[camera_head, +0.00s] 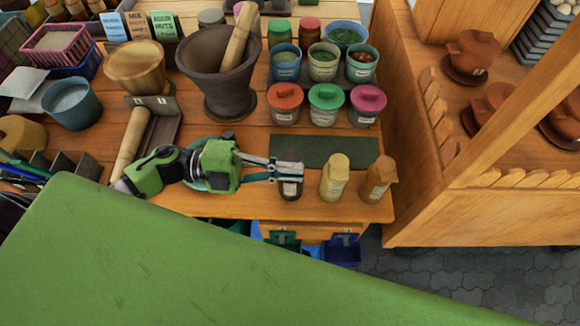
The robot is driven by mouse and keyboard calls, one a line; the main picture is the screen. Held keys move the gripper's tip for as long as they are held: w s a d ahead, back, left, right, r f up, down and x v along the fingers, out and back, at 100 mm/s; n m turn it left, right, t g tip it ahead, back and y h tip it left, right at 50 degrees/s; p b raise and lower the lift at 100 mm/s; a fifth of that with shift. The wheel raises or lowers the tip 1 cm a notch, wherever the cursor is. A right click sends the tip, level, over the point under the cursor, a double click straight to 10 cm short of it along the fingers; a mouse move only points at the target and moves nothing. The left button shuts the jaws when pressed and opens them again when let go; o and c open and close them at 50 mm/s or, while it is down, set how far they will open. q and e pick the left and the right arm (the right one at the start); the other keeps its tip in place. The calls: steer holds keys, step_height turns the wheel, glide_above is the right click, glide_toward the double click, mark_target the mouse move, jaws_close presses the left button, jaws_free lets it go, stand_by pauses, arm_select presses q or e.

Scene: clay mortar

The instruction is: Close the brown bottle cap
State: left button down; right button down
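A small dark brown bottle (291,188) stands upright near the front edge of the wooden table. My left gripper (288,169) reaches in from the left, and its fingertips are at the top of this bottle. They cover most of its cap, so I cannot tell how the cap sits or whether the fingers are closed on it. To the right stand a pale yellow bottle (334,180) and an orange-brown bottle (377,181), both upright with caps on top. My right gripper is out of view.
A dark green mat (325,151) lies just behind the bottles. Lidded jars in red (284,103), green (326,104) and pink (367,106) stand behind it. A mortar (215,75) with a pestle stands behind my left arm. A wooden shelf (470,210) is at the right.

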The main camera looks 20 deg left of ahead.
arm_select(q)
steer(key=shift+s+f+m+b, duration=0.1)
steer(key=shift+f+m+b, duration=0.45)
steer(key=shift+m+b, duration=0.3)
steer(key=shift+s+f+m+b, duration=0.1)
steer(key=shift+f+m+b, duration=0.5)
steer(key=shift+m, duration=0.45)
steer(key=shift+r, duration=0.1)
steer(key=c, duration=2.2)
jaws_free()
steer(key=shift+c, duration=0.2)
steer(key=v, duration=1.2)
